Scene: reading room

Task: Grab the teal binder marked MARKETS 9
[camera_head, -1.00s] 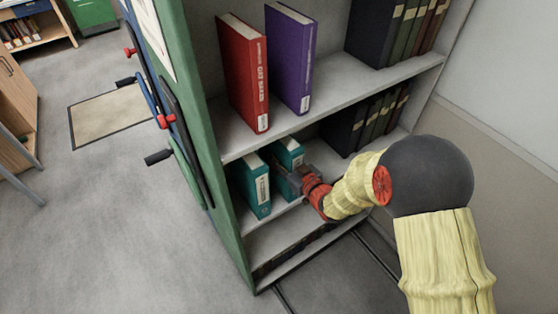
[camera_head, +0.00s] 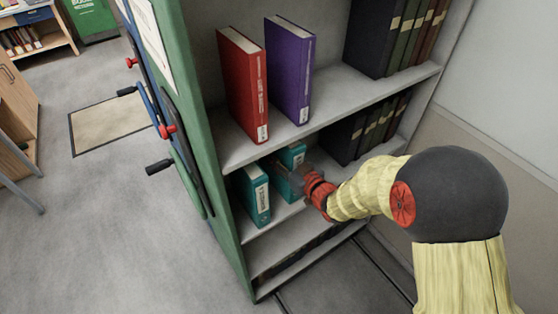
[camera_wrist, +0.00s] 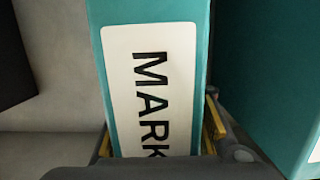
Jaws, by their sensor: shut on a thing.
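A teal binder (camera_head: 291,158) stands upright on the lower shelf, partly hidden behind my gripper. In the wrist view its spine (camera_wrist: 200,60) carries a white label with large black letters reading "MARK"; the rest of the label is hidden. My gripper (camera_head: 296,178) is shut on this binder, with a finger at each side of the spine in the wrist view (camera_wrist: 158,145). A second teal binder (camera_head: 256,196) stands to the left on the same shelf, its label too small to read. It shows at the right edge of the wrist view (camera_wrist: 270,75).
A red book (camera_head: 243,85) and a purple book (camera_head: 289,70) stand on the shelf above. Dark binders (camera_head: 345,135) stand to the right on the lower shelf. The green shelf end (camera_head: 205,165) with handles is at the left. Open floor lies beyond it.

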